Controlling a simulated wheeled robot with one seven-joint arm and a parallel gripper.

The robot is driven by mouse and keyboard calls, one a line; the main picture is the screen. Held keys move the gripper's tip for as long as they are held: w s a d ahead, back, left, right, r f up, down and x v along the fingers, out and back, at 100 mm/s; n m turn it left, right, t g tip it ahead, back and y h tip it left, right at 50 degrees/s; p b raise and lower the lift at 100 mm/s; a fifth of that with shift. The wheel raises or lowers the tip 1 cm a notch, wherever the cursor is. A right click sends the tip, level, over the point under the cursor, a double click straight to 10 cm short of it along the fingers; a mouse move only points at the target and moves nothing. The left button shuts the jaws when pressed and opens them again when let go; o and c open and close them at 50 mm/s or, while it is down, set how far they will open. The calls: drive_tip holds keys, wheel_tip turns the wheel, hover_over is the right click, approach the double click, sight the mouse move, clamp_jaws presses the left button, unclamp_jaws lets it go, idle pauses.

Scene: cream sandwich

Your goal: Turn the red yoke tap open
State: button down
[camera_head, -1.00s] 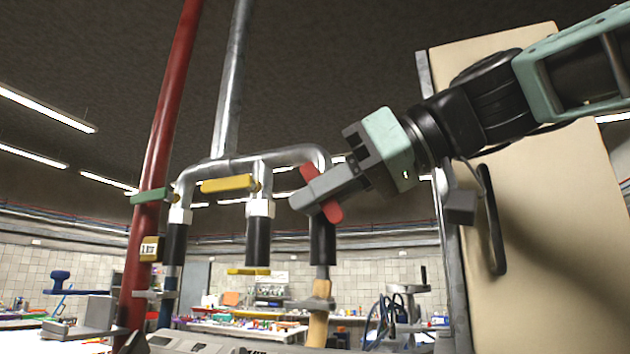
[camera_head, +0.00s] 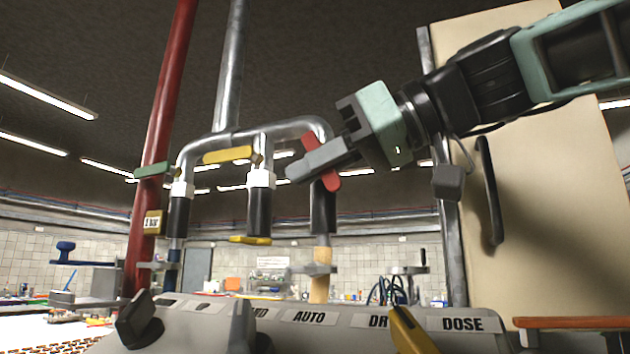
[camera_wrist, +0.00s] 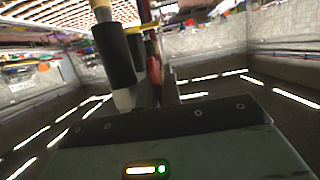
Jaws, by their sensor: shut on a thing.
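The red yoke tap's handle (camera_head: 329,181) is on the right branch of the grey metal pipe manifold. It stands tilted, its upper end leaning left and its lower end right. My gripper (camera_head: 308,166) reaches in from the right and its grey jaws are shut across the middle of the red handle, hiding that part. Both red ends show above and below the jaws. In the wrist view the red handle (camera_wrist: 155,73) shows beside my jaws (camera_wrist: 145,92), partly hidden by a black pipe sleeve.
Yellow (camera_head: 227,155) and green (camera_head: 152,169) handles sit on the other branches to the left. A red pipe (camera_head: 160,120) stands left. A labelled panel (camera_head: 310,318) with a dark knob and yellow lever lies below. A cream door or panel (camera_head: 540,180) stands right, behind my arm.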

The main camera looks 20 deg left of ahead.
drive_tip(key=b, duration=0.2)
drive_tip(key=f+y+b, duration=0.1)
drive_tip(key=b, duration=0.2)
drive_tip(key=shift+a+y, duration=0.2)
drive_tip(key=shift+y, duration=0.1)
drive_tip(key=y+b, duration=0.1)
drive_tip(key=b, duration=0.2)
drive_tip(key=y+b, duration=0.1)
drive_tip(key=b, duration=0.3)
drive_tip(key=shift+a+r, duration=0.15)
drive_tip(key=shift+a, duration=0.2)
drive_tip(key=b, duration=0.1)
drive_tip(key=y+b, duration=0.1)
drive_tip(key=b, duration=0.1)
drive_tip(key=shift+w+a+r+t+y, duration=0.1)
drive_tip(key=shift+a+r+t+y, duration=0.05)
drive_tip(key=shift+r+t+y, duration=0.15)
drive_tip(key=shift+r+b, duration=0.2)
drive_tip(key=shift+b, duration=0.35)
drive_tip(key=c, duration=1.9)
unclamp_jaws()
